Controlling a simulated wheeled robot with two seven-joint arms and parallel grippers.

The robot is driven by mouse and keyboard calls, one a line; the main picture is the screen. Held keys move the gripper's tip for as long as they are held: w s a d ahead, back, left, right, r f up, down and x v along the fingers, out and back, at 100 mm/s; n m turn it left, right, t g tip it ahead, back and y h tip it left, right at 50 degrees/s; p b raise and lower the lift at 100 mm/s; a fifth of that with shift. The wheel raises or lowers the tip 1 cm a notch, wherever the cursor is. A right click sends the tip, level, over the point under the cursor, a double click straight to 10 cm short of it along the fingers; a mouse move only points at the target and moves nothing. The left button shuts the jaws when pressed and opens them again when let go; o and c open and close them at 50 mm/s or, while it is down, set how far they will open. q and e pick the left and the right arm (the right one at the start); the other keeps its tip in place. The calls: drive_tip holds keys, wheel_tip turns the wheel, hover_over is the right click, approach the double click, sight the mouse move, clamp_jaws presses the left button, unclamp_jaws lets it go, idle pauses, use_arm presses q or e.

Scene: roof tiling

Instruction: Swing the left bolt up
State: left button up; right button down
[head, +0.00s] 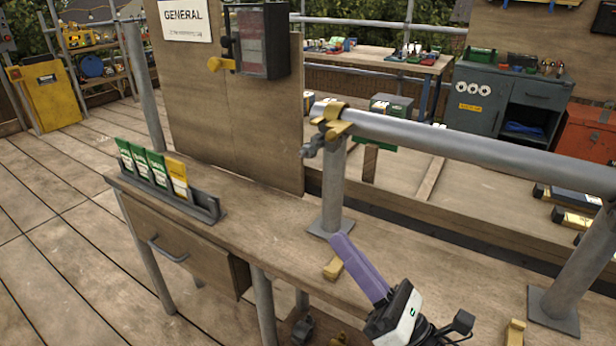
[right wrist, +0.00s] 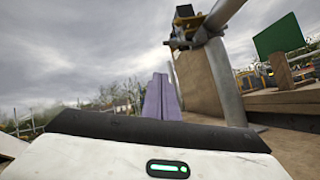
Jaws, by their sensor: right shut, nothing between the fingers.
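The left coupler (head: 333,118) sits on top of the left post (head: 333,185), with brass-yellow parts over the end of the grey rail (head: 450,138). Its grey bolt (head: 311,148) sticks out to the left, below the yellow parts, and looks lowered. My right gripper (head: 343,240) has purple fingers pressed together with nothing between them. It is below the coupler, in front of the post's foot, and apart from the bolt. In the right wrist view, the shut fingers (right wrist: 161,90) point up and the dark underside of the coupler (right wrist: 190,28) is above them. My left gripper is out of view.
A holder with green and yellow packets (head: 165,190) stands on the bench at left. A right post (head: 575,265) carries the rail's other end. A board with a grey box (head: 262,42) rises behind.

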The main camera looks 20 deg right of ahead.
sight(312, 149)
drive_tip(key=r+p+x, duration=0.1)
drive_tip(key=x, duration=0.5)
drive_tip(key=d+r+p+x, duration=0.1)
drive_tip(key=x, duration=0.6)
drive_tip(key=shift+s+d+p, duration=0.35)
drive_tip(key=shift+s+p, duration=0.05)
drive_tip(key=shift+r, duration=0.1)
